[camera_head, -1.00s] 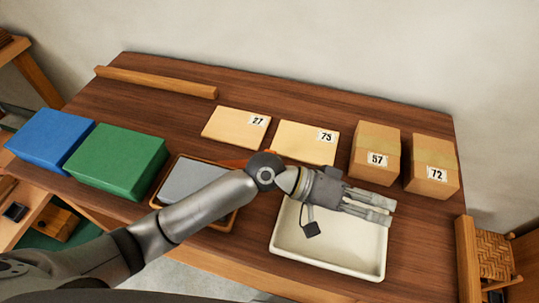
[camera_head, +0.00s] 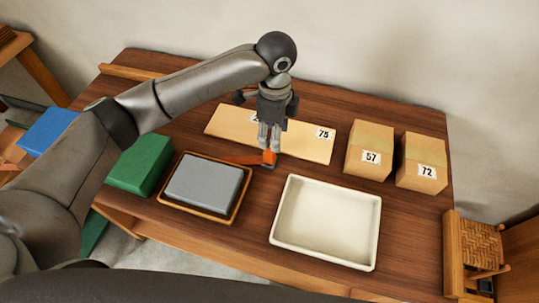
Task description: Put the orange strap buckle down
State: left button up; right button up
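The orange strap buckle (camera_head: 269,158) is an orange block with a dark part at its lower edge. It is at the middle of the table, and an orange strap (camera_head: 240,160) runs to its left along the wood. My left gripper (camera_head: 269,149) points straight down, with its fingertips at the top of the buckle. Its two fingers are close together; I cannot tell whether they grip the buckle or only touch it. The buckle appears to be at table height. My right gripper is not in view.
A grey block in a wooden tray (camera_head: 160,203) is at the left front, and an empty white tray (camera_head: 274,236) at the right front. Cardboard boxes 57 (camera_head: 369,150) and 72 (camera_head: 421,163) stand at right, a green box (camera_head: 140,163) at left.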

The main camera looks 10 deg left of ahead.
aim_at(269, 151)
pick_arm(q)
notch_tip(269, 151, down, 4)
jog(key=shift+f+p, duration=0.25)
jog(key=shift+p, duration=0.05)
jog(key=f+p, duration=0.1)
jog(key=f, duration=0.1)
jog(key=a+f, duration=0.1)
jog(key=f, duration=0.2)
jog(key=shift+w+a+p, duration=0.1)
jog(key=shift+w+p, duration=0.1)
jog(key=shift+p, duration=0.15)
jog(key=shift+f, duration=0.1)
grip_shut()
